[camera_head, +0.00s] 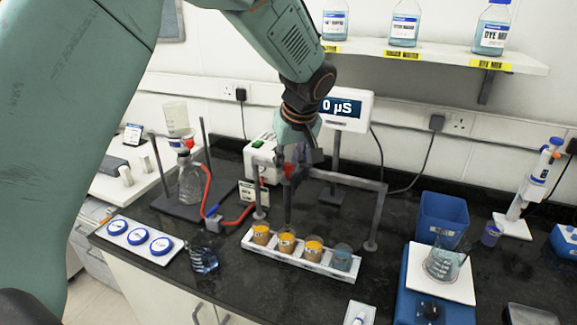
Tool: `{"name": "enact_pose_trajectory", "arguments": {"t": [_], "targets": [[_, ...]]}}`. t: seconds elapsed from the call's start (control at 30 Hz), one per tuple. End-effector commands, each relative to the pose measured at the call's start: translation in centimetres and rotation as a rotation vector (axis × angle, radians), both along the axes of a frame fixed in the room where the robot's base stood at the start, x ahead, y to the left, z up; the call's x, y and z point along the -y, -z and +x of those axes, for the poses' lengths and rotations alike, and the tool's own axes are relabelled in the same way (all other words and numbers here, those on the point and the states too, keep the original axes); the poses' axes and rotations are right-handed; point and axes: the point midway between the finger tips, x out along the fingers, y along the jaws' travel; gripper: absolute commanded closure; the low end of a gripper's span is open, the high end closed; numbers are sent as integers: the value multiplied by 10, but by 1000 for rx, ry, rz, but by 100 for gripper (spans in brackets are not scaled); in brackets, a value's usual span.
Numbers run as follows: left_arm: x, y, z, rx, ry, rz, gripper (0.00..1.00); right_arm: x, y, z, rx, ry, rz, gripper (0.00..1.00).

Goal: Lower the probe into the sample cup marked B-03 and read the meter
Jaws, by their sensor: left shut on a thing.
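My left gripper (297,160) hangs over the white cup rack (297,266), shut on the dark, slim probe (288,205). The probe points down, its lower end near the second cup from the left (287,244); I cannot tell whether the tip is above or inside it. The rack also holds the first cup (261,234), the third cup (313,249) and a blue-grey fourth cup (342,258). The first three look orange-brown. Their marks are too small to read, so I cannot tell which is B-03. The meter (345,109) behind reads 0 µS. My right gripper is out of view.
A grey frame (345,179) stands over the rack. Left are a glass flask (190,180), red tubing and a tray with blue-lidded dishes (139,238). A beaker (443,262) on a blue-based device and a blue bin (443,215) stand right. Dark counter lies clear between.

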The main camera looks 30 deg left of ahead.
Motion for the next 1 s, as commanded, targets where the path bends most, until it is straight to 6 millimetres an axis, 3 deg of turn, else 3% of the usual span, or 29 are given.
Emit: {"name": "enact_pose_trajectory", "arguments": {"t": [0.1, 0.4, 0.43, 0.7, 1.0], "targets": [[0, -13, -3, -10, -3, 0, 100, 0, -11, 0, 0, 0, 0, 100], [0, -16, -1, -2, -1, 2, 100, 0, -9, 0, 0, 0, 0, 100], [0, -16, -1, -1, -1, 2, 74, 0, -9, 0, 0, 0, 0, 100], [0, -15, 0, -1, -1, 2, 51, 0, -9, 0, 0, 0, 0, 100], [0, -15, -1, -2, 0, 1, 51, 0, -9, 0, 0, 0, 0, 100]]}}
